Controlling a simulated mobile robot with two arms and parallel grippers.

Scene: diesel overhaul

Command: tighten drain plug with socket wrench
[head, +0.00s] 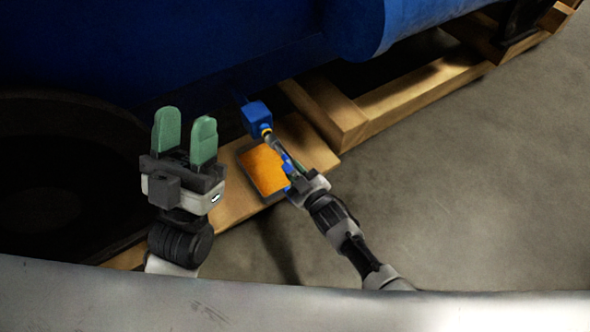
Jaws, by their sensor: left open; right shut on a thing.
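A blue block-shaped fitting (257,117) hangs below the blue engine, with a yellow ring (266,131) at its lower end. This looks like the drain plug spot; the plug itself cannot be made out. My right gripper (293,176) is shut on the socket wrench (273,143), a thin grey shaft reaching up to the yellow ring. The wrench tip appears to meet the ring, but I cannot tell if it is seated. My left gripper (184,134), with green fingertips pointing up, is open and empty, left of the fitting.
An orange-filled dark tray (262,170) lies below the fitting, partly behind my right gripper. The blue engine (180,50) fills the top, above a wooden pallet (335,117). A dark round shape (60,190) is at left. Concrete floor (460,200) is clear at right.

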